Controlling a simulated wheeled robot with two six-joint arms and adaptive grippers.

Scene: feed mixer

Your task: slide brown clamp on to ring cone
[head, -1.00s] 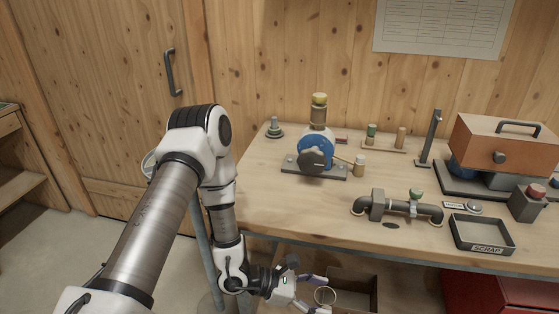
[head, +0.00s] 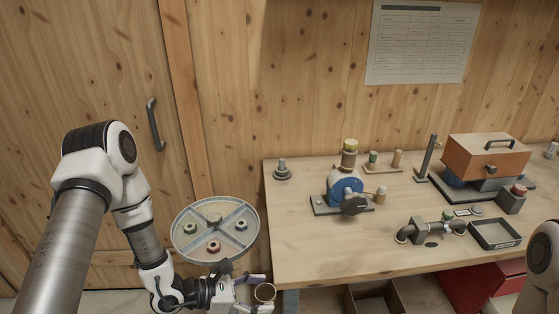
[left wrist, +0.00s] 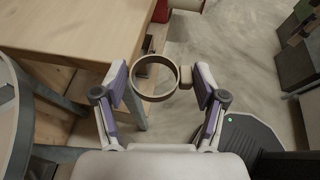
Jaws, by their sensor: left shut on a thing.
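My left gripper (head: 258,293) is shut on the brown clamp (head: 265,285), a thin open ring with a small block on one side. In the left wrist view the clamp (left wrist: 186,77) sits between the two purple-padded fingers (left wrist: 160,85), its round opening facing the camera. A small grey-green stepped cone (head: 282,171), which looks like the ring cone, stands upright on the workbench's back left corner. The clamp is low, in front of the bench's left end, well apart from the cone. My right gripper is out of view.
A round divided tray (head: 190,219) with several nuts stands left of the bench (head: 300,240), close behind my left gripper. A blue motor unit (head: 345,190) stands right of the cone. A pipe fitting (head: 420,232) and a scrap tray (head: 496,245) lie further right.

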